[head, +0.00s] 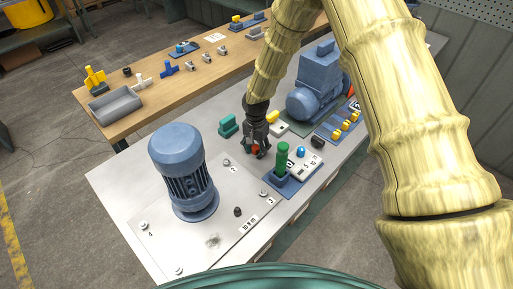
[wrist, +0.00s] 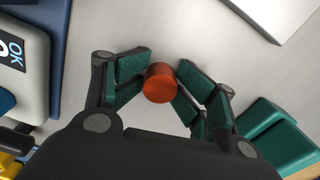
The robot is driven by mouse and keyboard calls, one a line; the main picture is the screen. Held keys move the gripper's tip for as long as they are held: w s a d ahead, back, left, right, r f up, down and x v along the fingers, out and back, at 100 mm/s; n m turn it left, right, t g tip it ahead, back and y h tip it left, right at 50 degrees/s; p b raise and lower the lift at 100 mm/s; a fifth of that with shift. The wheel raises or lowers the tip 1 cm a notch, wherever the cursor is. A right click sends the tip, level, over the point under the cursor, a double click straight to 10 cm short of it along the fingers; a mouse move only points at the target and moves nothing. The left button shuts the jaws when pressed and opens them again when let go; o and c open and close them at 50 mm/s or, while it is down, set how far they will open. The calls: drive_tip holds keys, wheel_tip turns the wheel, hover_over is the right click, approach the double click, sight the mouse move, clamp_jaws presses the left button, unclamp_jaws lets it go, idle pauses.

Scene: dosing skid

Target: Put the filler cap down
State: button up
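The filler cap (wrist: 160,84) is a small orange-red cylinder between the fingertips of my gripper (wrist: 163,70) in the wrist view. Both green finger pads meet its sides, so the gripper looks shut on it. In the head view the cap (head: 256,150) shows as a red spot at the tips of my gripper (head: 257,147), low over the grey bench top (head: 118,184). I cannot tell whether the cap's underside touches the bench.
A green block (head: 228,126) stands left of my gripper. A blue tray with a green post (head: 282,158) is close on the right. A blue motor (head: 182,170) stands on a plate at front left, and a blue pump (head: 315,88) stands behind. Bare bench lies left of the green block.

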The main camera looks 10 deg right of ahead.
sight(256, 147)
drive_tip(key=shift+s, duration=0.15)
drive_tip(key=shift+r+p, duration=0.3)
drive_tip(key=shift+r, duration=0.5)
wheel_tip(256, 147, up, 12)
drive_tip(key=b, duration=0.3)
drive_tip(key=shift+f, duration=0.1)
